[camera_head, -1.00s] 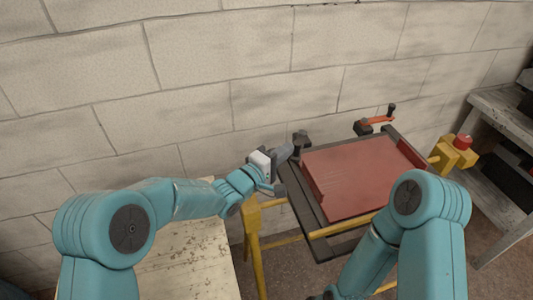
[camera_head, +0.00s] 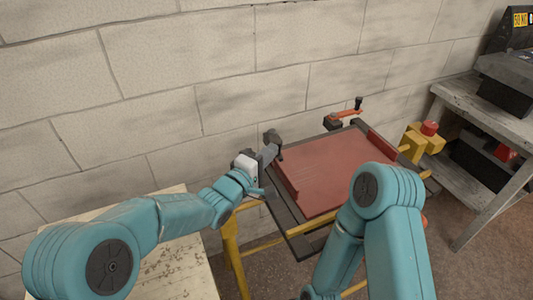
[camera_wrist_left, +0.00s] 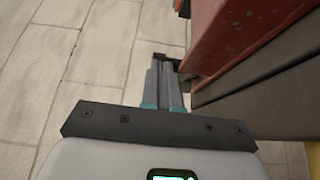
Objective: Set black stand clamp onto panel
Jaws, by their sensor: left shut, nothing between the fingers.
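The red panel (camera_head: 325,168) lies in a dark frame (camera_head: 285,215) on the yellow-legged bench; its red edge (camera_wrist_left: 235,40) also shows in the left wrist view. A black clamp (camera_head: 272,137) stands at the frame's far left corner. My left gripper (camera_head: 270,153) is close in front of that clamp, its fingers shut and empty. In the left wrist view the shut fingers (camera_wrist_left: 165,85) point at a small dark part (camera_wrist_left: 160,58) beside the panel; whether they touch it I cannot tell.
An orange-handled clamp (camera_head: 343,115) sits at the frame's far edge. A yellow part with a red knob (camera_head: 428,130) is at the bench's right. A grey shelf (camera_head: 465,103) stands at far right, a worn wooden table (camera_head: 180,262) at lower left. A block wall (camera_head: 210,80) closes the back.

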